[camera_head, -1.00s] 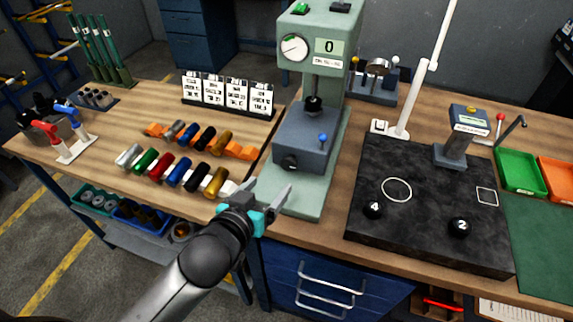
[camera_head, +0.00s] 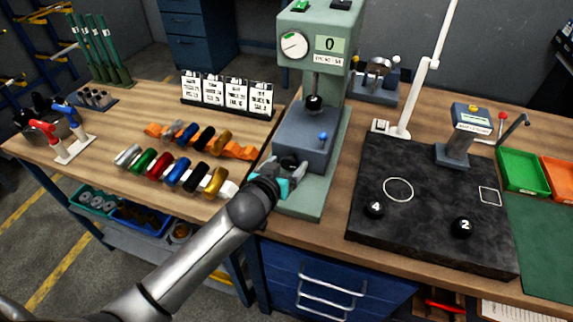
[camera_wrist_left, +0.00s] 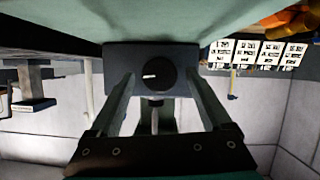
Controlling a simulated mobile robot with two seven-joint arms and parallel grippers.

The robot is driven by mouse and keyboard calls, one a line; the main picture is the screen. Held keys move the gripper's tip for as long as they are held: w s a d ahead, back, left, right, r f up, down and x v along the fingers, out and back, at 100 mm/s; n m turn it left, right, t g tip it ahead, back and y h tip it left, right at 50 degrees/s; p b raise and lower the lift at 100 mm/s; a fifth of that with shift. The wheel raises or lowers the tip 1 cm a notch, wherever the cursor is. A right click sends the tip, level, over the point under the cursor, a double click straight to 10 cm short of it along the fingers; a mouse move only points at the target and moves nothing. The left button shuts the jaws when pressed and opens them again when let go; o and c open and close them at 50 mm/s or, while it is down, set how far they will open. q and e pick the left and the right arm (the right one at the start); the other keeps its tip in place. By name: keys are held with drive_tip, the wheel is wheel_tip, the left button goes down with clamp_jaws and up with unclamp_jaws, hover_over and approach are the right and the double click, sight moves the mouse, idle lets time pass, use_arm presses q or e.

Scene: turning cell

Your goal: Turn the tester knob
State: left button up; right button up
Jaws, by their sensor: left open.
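The tester (camera_head: 333,95) is a pale green upright machine with a round dial (camera_head: 294,45) and a display reading 0. On the front of its grey-blue lower block (camera_head: 306,138) is a black round knob (camera_head: 290,161). In the left wrist view, the knob (camera_wrist_left: 157,75) shows a white mark pointing left in the picture. My left gripper (camera_head: 287,170) is open at the block's front, and the knob appears between its fingers with a gap on both sides. I cannot tell whether the fingertips reach around it. My right gripper is not in view.
Racks of coloured rollers (camera_head: 180,172) stand close left of the tester. Label cards (camera_head: 228,93) stand behind them. A black plate (camera_head: 420,240) with balls marked 4 and 2 lies to the right.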

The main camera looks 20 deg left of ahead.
use_arm(q)
drive_tip(key=shift+c, duration=0.2)
clamp_jaws()
drive_tip(key=shift+d+r+m+y+p, duration=0.15)
drive_tip(key=shift+m+y+p, duration=0.2)
drive_tip(key=shift+p, duration=0.3)
drive_tip(key=shift+m+y, duration=0.55)
drive_tip(key=shift+m, duration=0.2)
drive_tip(key=shift+o, duration=0.2)
unclamp_jaws()
drive_tip(key=p+v, duration=0.1)
drive_tip(key=v, duration=1.4)
